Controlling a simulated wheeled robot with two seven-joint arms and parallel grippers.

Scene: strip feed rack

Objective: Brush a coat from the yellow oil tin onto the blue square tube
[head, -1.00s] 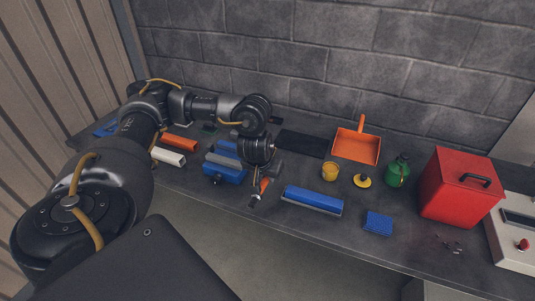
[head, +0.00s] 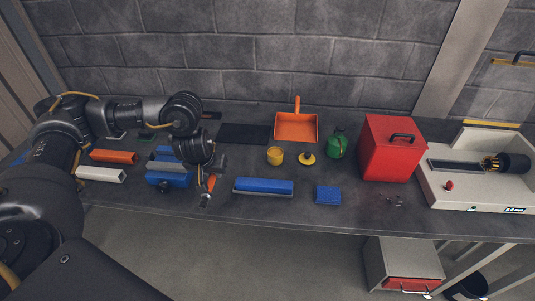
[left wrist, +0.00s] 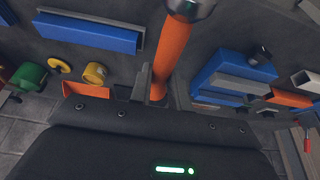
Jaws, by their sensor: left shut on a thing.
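The blue square tube (head: 264,184) lies on a grey holder in the middle of the bench; it also shows in the left wrist view (left wrist: 85,33). The yellow oil tin (head: 275,156) stands open behind it, and shows in the left wrist view too (left wrist: 95,73). A yellow lid with a black knob (head: 307,159) lies right of the tin. My left gripper (head: 208,174) is shut on the orange handle of a brush (left wrist: 172,52), left of the tube and apart from it. The brush's metal collar points away from the jaws; its bristles are not clear. My right gripper is not visible.
A blue clamp block (head: 170,179) stands just left of the gripper. White (head: 100,174) and orange (head: 113,156) tubes lie further left. An orange dustpan (head: 296,128), green can (head: 337,144), red box (head: 391,150) and blue sponge (head: 328,195) are to the right.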

